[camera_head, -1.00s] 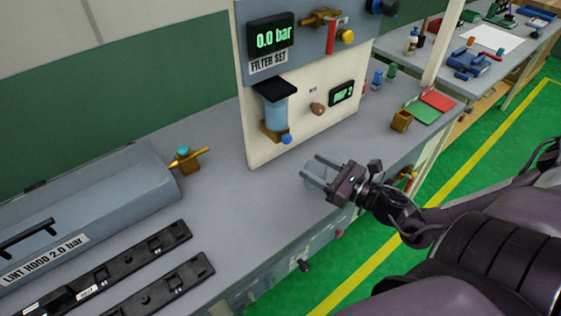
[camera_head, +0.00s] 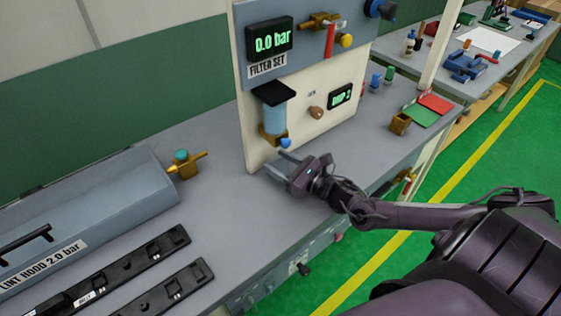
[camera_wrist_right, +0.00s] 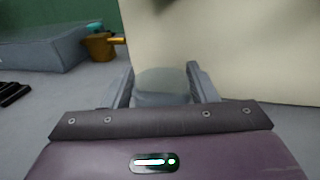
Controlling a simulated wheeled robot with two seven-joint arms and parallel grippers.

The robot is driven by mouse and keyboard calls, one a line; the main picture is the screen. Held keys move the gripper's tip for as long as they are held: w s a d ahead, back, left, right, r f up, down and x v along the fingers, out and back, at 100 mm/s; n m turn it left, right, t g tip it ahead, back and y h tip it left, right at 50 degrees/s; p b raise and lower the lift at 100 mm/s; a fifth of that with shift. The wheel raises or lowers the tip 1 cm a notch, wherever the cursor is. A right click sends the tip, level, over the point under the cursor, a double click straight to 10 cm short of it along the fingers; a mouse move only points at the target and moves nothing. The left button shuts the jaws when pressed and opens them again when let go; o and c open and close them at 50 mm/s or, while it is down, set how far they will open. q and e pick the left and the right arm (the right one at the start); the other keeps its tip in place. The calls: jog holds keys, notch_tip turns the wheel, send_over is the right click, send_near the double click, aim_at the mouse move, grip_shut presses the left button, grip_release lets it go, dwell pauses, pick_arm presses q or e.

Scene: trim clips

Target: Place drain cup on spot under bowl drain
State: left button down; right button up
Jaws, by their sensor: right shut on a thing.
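My right gripper (camera_head: 279,164) is shut on the drain cup, a translucent grey cup that shows between the fingers in the right wrist view (camera_wrist_right: 162,88). In the head view the cup is mostly hidden by the fingers. The gripper is at the foot of the cream filter panel, just below the clear blue filter bowl (camera_head: 279,115) and its blue drain knob (camera_head: 285,142). The spot under the drain cannot be made out, and I cannot tell whether the cup touches the bench. My left gripper is not in view.
The cream panel (camera_head: 310,125) rises right behind the gripper. A grey lint hood (camera_head: 95,215) and a brass valve (camera_head: 187,165) are on the left. Black rails (camera_head: 130,268) lie in front of the hood. Bare grey bench (camera_head: 225,215) lies between.

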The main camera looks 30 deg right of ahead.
jog(key=shift+f, duration=0.1)
jog(key=o, duration=1)
jog(key=shift+o, duration=0.2)
jog(key=shift+s, duration=0.15)
jog(key=v, duration=1.1)
jog(key=shift+s+d, duration=0.1)
jog(key=shift+s, duration=0.3)
